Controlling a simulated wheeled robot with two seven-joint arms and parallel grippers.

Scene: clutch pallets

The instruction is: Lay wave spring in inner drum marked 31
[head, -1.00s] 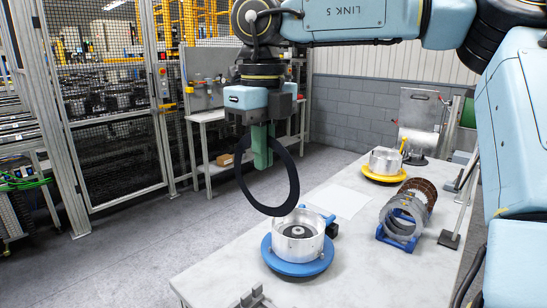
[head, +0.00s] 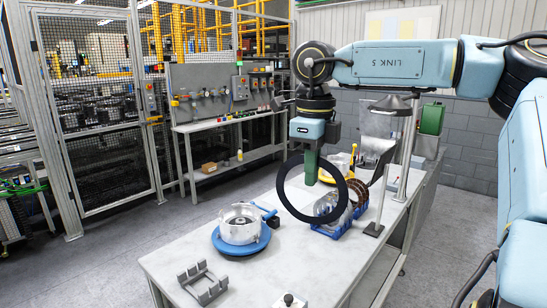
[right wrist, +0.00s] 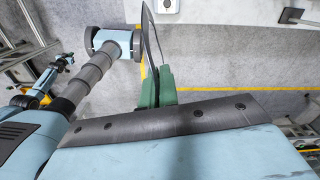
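My right gripper (head: 311,168), with green fingers, is shut on a thin dark ring (head: 282,183), apparently the wave spring. The ring hangs upright above the table, clear of it; in the right wrist view the ring (right wrist: 151,38) is nearly edge-on between the green fingers (right wrist: 157,90). A silver drum (head: 240,228) stands open-topped on a blue round base (head: 241,248), left of and below the ring. Another silver drum (head: 341,164) on a yellow base is farther back, partly hidden. No number is readable on either drum. My left gripper is out of view.
A blue rack (head: 330,231) of upright ring plates stands just behind the held ring. A post stand (head: 374,228) rises right of it. A grey slotted holder (head: 203,285) lies at the table's front left.

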